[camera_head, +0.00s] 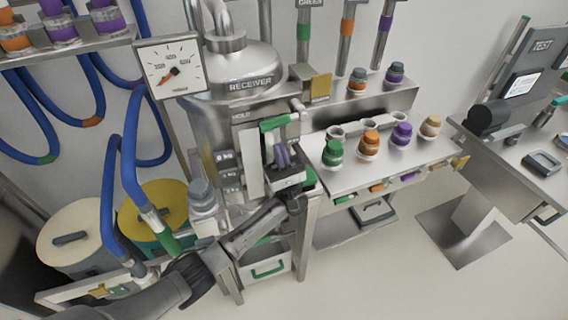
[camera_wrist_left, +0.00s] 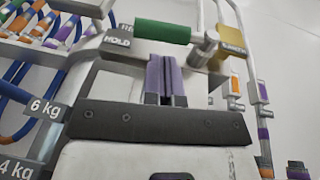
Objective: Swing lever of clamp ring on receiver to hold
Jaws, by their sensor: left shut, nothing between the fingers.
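The fingers show below the grip in the left wrist view (camera_wrist_left: 165,62). My right gripper is not in view.
A dial gauge (camera_head: 168,66) is left of the receiver. A metal bench (camera_head: 385,158) at right bears several coloured-capped jars. Blue hoses (camera_head: 129,150) and lidded drums (camera_head: 72,238) are at left. A yellow tag (camera_head: 320,86) is right of the lever. Open floor lies front right.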

